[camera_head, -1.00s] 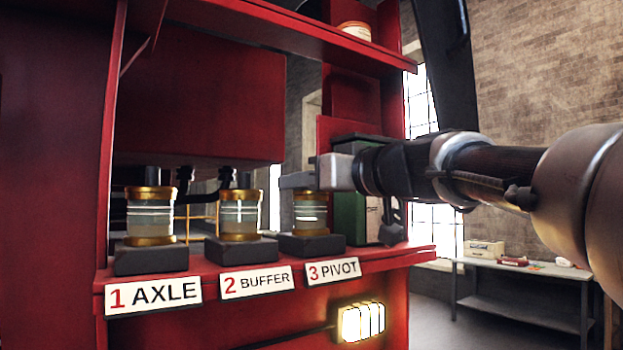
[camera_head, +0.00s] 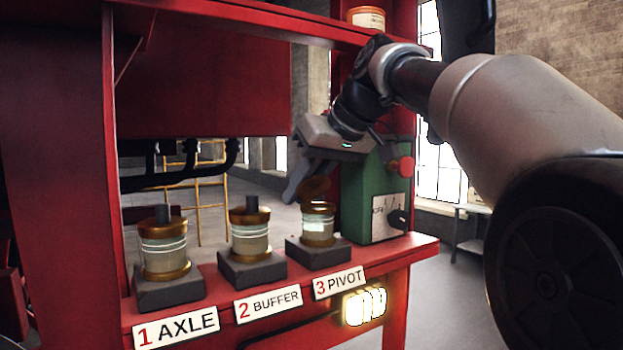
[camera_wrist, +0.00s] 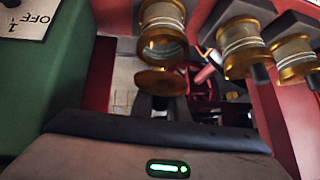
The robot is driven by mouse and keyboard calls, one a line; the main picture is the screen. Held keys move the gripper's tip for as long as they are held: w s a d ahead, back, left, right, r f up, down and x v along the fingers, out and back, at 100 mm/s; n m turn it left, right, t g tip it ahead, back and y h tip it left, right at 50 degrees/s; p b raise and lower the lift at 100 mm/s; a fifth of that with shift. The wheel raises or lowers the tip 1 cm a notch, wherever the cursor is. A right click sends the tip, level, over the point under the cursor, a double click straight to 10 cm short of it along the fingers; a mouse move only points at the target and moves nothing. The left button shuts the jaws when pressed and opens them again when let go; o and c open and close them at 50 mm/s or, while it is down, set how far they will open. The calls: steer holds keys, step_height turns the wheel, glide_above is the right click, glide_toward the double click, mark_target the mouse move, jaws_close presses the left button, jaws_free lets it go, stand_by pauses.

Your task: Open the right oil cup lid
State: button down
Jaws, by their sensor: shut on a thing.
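The right oil cup (camera_head: 319,228), a glass cup with brass bands, stands on a dark block above the "3 PIVOT" label. It also shows in the wrist view (camera_wrist: 163,20). Its round brass lid (camera_head: 315,187) is raised and tilted at the rim, leaving the cup mouth partly uncovered. In the wrist view the lid (camera_wrist: 160,82) stands apart from most of the mouth. My gripper (camera_head: 297,188) slants down behind the cup, shut on the lid by its dark knob. The fingertips partly show in the wrist view (camera_wrist: 163,106); the grip itself is partly hidden.
The axle cup (camera_head: 164,248) and buffer cup (camera_head: 250,235) stand to the left with lids closed. A green control box (camera_head: 372,205) with a red button is close on the right. A tin (camera_head: 366,18) sits on the upper shelf. Black pipes (camera_head: 180,165) run behind.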

steer(key=shift+w+a+f+g+h, duration=0.1)
steer(key=shift+w+g+h, duration=0.1)
steer(key=shift+g+h, duration=0.55)
steer(key=shift+g, duration=0.35)
steer(key=c, duration=1.7)
jaws_free()
